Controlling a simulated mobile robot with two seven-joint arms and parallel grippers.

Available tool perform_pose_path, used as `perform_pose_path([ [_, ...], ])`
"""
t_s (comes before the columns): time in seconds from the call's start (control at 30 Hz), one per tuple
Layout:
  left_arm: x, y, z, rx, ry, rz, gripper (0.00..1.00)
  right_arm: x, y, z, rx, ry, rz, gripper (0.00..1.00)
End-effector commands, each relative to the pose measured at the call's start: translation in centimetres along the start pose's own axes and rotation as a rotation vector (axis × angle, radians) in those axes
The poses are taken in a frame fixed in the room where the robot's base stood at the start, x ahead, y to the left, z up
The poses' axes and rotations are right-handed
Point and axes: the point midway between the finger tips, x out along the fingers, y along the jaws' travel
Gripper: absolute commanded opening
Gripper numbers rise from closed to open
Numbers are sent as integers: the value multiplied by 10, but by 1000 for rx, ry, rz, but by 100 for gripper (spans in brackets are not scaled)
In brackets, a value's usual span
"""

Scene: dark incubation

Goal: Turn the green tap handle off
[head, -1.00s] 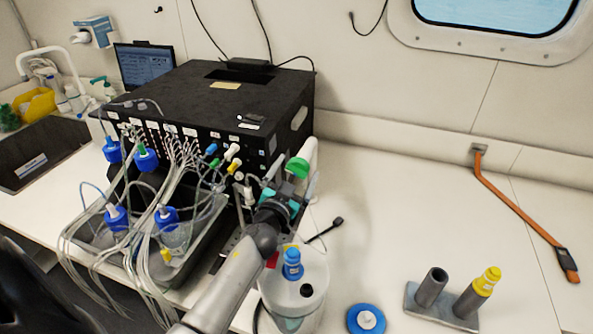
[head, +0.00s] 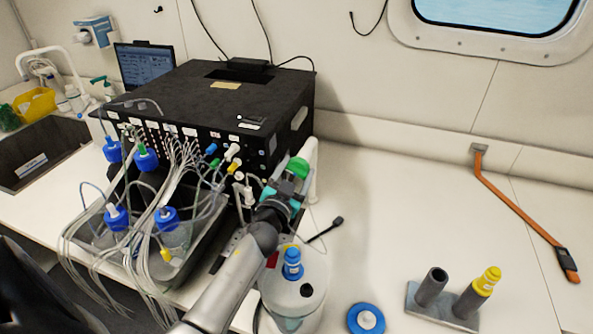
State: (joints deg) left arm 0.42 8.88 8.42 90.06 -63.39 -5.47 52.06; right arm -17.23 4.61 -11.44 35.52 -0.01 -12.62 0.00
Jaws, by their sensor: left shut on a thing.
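The green tap handle (head: 299,166) is at the top of a white upright post (head: 312,170), by the right front corner of the black box. My left gripper (head: 291,181) comes up from below and is shut on the green tap handle. The fingers hide the handle's lower part, and the wrist hides the tap body behind it. My right gripper is not in view.
A black box (head: 225,95) with many tubes stands at the left, with blue-capped bottles in a grey tray (head: 205,235) before it. A white container with a blue cap (head: 292,262) stands just right of my forearm. A holder (head: 440,312) with two tubes is at right. The counter between is mostly clear.

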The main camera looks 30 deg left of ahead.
Motion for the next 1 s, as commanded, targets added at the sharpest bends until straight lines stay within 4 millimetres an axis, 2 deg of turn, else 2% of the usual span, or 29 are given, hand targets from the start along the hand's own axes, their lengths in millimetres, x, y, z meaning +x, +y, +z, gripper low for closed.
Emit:
perform_pose_path([
  [0.03, 0, 0, 0, 0, -1, 1, 21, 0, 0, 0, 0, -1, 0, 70],
  [0.1, 0, 0, 0, 0, -1, 1, 14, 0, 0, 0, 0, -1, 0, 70],
  [0.47, 0, 1, 1, 64, -1, 1, 14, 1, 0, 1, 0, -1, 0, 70],
  [0.67, 0, 1, 1, 193, -1, 2, 14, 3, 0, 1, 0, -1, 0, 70],
  [1.0, 0, 2, 2, 508, -2, 1, 14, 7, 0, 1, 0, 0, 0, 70],
])
